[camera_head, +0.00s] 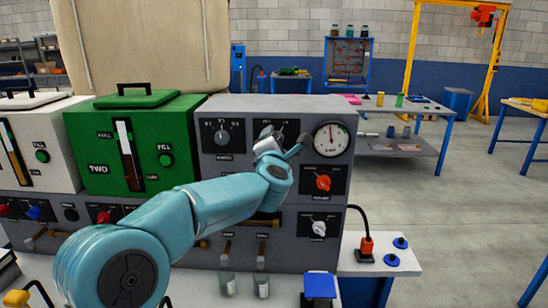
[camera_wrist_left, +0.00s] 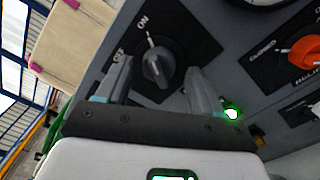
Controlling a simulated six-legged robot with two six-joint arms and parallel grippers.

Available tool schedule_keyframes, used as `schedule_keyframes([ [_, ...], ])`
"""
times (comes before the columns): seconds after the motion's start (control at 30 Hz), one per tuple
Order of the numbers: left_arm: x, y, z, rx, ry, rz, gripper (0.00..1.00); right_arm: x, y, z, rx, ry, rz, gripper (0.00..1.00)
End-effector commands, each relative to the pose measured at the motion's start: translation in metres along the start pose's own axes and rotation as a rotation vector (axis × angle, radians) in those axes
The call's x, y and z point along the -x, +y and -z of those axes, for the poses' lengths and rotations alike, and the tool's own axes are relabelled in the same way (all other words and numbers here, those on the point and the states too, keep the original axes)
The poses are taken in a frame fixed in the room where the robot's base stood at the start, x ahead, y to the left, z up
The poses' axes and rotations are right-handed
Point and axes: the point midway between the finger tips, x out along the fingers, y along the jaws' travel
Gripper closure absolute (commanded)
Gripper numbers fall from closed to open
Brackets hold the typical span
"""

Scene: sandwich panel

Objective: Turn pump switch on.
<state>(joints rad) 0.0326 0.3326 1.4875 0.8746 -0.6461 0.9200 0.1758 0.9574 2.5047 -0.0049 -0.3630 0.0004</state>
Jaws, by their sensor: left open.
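The pump switch is a black rotary knob (camera_wrist_left: 157,66) on a black plate marked OFF and ON, seen in the left wrist view. Its white pointer line is up near the ON label. In the head view its plate (camera_head: 290,126) is partly hidden by my left gripper. My left gripper (camera_head: 282,142) is at the upper part of the grey panel (camera_head: 262,103). In the left wrist view its two fingers (camera_wrist_left: 160,76) are apart, one on each side of the knob. I cannot tell if they touch it. My right gripper is not in view.
A round gauge (camera_head: 332,139) is right of the switch, with a red knob (camera_head: 323,182) below it and a white knob (camera_head: 319,228) lower. A dial knob (camera_head: 222,137) is to the left. A green tank (camera_head: 130,145) stands further left.

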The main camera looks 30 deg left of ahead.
Motion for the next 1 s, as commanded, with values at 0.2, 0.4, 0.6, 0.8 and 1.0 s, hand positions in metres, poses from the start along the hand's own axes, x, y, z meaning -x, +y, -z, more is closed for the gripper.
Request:
schedule_keyframes([
  [0.2, 0.053, -0.002, 0.001, 0.002, -0.006, -0.002, 0.33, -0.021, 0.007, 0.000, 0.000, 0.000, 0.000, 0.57],
  [0.4, 0.105, -0.002, 0.000, 0.001, -0.006, -0.001, 0.33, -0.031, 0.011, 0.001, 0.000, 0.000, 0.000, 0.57],
  [0.6, 0.141, -0.001, -0.001, 0.001, -0.004, -0.001, 0.33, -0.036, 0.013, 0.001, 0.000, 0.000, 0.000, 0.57],
  [0.8, 0.154, 0.000, -0.001, -0.001, -0.002, 0.000, 0.33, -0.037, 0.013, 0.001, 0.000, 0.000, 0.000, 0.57],
  [1.0, 0.155, 0.000, -0.001, -0.001, -0.001, 0.000, 0.33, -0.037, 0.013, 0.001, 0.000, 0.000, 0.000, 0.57],
])
